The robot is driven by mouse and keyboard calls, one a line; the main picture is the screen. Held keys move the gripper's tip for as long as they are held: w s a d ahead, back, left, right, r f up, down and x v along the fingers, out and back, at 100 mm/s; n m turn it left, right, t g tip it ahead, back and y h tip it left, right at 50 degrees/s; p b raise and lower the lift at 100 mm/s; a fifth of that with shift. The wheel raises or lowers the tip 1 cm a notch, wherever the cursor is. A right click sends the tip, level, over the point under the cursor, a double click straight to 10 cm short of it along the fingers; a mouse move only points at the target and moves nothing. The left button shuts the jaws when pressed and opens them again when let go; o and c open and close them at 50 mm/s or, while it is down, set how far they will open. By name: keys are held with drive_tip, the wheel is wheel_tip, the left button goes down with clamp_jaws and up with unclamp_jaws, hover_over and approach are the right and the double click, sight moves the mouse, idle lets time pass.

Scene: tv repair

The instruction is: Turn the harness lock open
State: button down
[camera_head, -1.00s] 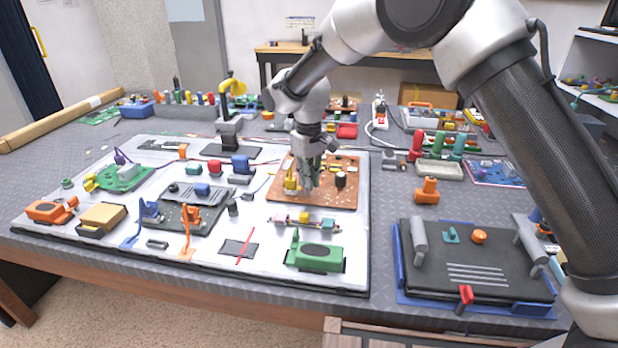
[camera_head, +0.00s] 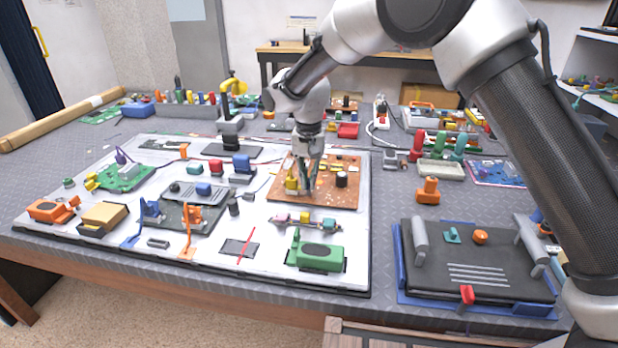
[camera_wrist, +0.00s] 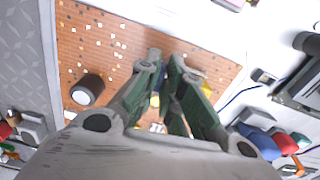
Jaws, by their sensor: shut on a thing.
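My gripper (camera_head: 308,190) points down over the brown circuit board (camera_head: 351,164) on the white bench mat. It is shut on a small part low on the board, the harness lock as far as I can tell; the fingers hide most of it. In the wrist view the gripper's (camera_wrist: 165,68) two green-grey fingers nearly meet over the board (camera_wrist: 110,45), and a bit of yellow shows between them. A yellow part (camera_head: 291,183) stands just left of the fingers in the head view. How far the lock is turned cannot be seen.
A dark cylinder with a pale top (camera_head: 341,180) stands on the board right of the fingers. A row of small coloured parts (camera_head: 305,219) and a green module (camera_head: 320,256) lie in front. A blue-edged unit (camera_head: 475,260) sits at the right.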

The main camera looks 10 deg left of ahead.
drive_tip(key=shift+m, duration=0.4)
drive_tip(key=c, duration=1.6)
unclamp_jaws()
drive_tip(key=shift+o, duration=0.2)
drive_tip(key=shift+r, duration=0.1)
wheel_tip(320, 180, up, 12)
